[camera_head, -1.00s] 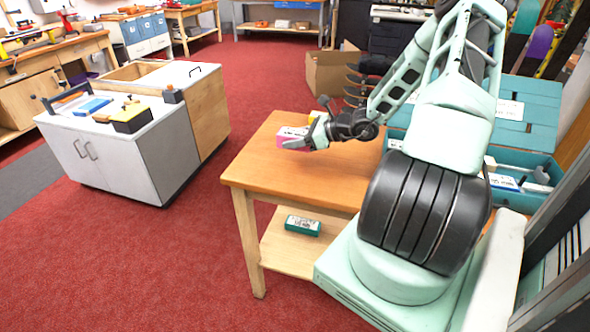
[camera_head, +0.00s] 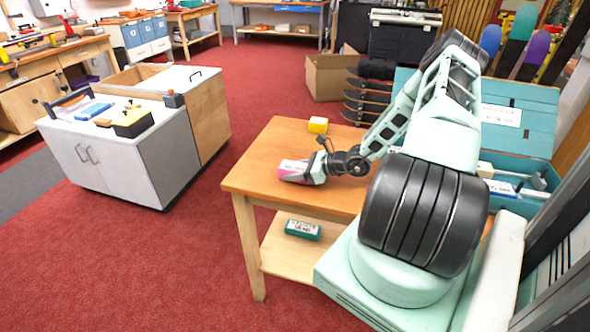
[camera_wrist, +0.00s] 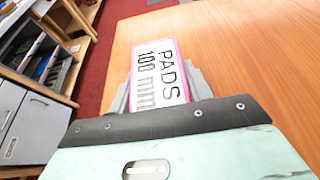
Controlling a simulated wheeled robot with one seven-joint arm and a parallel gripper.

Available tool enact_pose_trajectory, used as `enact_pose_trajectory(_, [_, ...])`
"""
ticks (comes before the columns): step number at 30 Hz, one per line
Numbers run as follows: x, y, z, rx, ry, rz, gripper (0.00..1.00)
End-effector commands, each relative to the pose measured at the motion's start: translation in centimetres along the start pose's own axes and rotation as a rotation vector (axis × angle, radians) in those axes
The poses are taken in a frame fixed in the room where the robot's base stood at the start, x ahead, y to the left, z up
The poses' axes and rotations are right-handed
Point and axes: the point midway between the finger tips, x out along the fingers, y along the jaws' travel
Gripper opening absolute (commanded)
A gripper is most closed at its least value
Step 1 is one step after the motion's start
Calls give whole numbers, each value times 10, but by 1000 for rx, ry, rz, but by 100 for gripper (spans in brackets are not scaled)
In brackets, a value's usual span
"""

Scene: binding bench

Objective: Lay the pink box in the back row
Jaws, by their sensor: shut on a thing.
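The pink box (camera_head: 292,170) has a white label and is in my gripper (camera_head: 308,172), over the left part of the wooden table (camera_head: 268,155). In the wrist view the pink box (camera_wrist: 158,72) shows its label "PADS 100 mm" between my gripper's fingers (camera_wrist: 158,92). My gripper is shut on it. I cannot tell whether the box touches the tabletop. A yellow box (camera_head: 318,125) with a white label stands at the table's back edge, behind my gripper and apart from it. No marking of a row shows on the table.
A green box (camera_head: 303,229) lies on the table's lower shelf. A teal chest (camera_head: 520,115) with its lid up stands right of the table. A white cabinet (camera_head: 150,165) stands across the red floor at left. The tabletop around the pink box is mostly clear.

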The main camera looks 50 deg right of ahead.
Motion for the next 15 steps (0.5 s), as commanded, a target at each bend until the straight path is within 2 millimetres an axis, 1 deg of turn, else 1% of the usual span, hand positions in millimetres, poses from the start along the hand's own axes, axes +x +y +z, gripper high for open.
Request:
enact_pose_trajectory(5, [0, 0, 0, 0, -1, 0, 23])
enact_pose_trajectory(10, [2, 0, -5, 0, 0, 0, 23])
enact_pose_trajectory(11, [2, 0, -4, 0, 0, 0, 54])
enact_pose_trajectory(12, [2, 0, -4, 0, 0, 0, 66])
enact_pose_trajectory(13, [2, 0, -4, 0, 0, 0, 71])
enact_pose_trajectory(15, [2, 0, -4, 0, 0, 0, 71])
